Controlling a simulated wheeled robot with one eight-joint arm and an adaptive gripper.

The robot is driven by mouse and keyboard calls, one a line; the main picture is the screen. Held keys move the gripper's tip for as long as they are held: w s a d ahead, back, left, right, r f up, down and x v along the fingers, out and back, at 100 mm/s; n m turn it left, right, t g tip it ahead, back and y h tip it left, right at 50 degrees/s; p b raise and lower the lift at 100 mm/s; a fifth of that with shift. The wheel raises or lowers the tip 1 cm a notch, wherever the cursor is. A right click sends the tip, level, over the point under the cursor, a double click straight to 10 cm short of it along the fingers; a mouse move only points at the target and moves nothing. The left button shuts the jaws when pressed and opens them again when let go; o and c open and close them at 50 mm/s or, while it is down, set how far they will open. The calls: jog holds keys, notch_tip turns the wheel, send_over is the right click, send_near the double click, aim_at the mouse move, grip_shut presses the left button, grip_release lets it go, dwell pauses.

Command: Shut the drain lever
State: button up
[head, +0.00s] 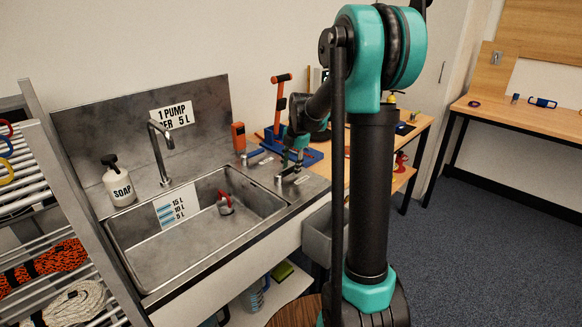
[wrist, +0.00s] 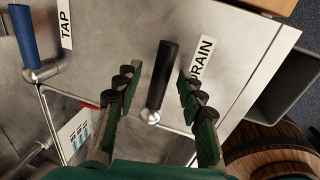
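The drain lever (wrist: 163,78) has a black handle on a round metal pivot, beside a white DRAIN label (wrist: 203,60) on the steel counter. In the wrist view its handle lies between the two fingers of my gripper (wrist: 157,76), which is open, with a visible gap on each side. In the head view my gripper (head: 294,158) is low over the counter at the sink's right end, partly hiding the lever. The blue-handled tap lever (wrist: 24,38) is to the left, near a TAP label (wrist: 66,22).
The steel sink (head: 165,262) holds a grey object with a red handle (head: 225,204). A soap bottle (head: 119,182) and a faucet (head: 160,150) stand behind it. A wooden barrel (wrist: 270,150) and grey bin (wrist: 285,95) are right of the counter edge.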

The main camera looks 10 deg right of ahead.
notch_tip(320, 180, up, 12)
jog(key=s+d, duration=0.1)
jog(key=s, duration=0.1)
jog(key=shift+d, duration=0.2)
jog(key=shift+f, duration=0.2)
jog(key=s+d+f+m+t, duration=0.1)
jog(key=s+f+m, duration=0.9)
jog(key=s+m, duration=0.2)
jog(key=s+d+f+m+t+h, duration=0.1)
jog(key=s+f+m, duration=0.9)
jog(key=s+m, duration=0.3)
jog(key=s, duration=0.3)
jog(key=shift+s+d, duration=0.15)
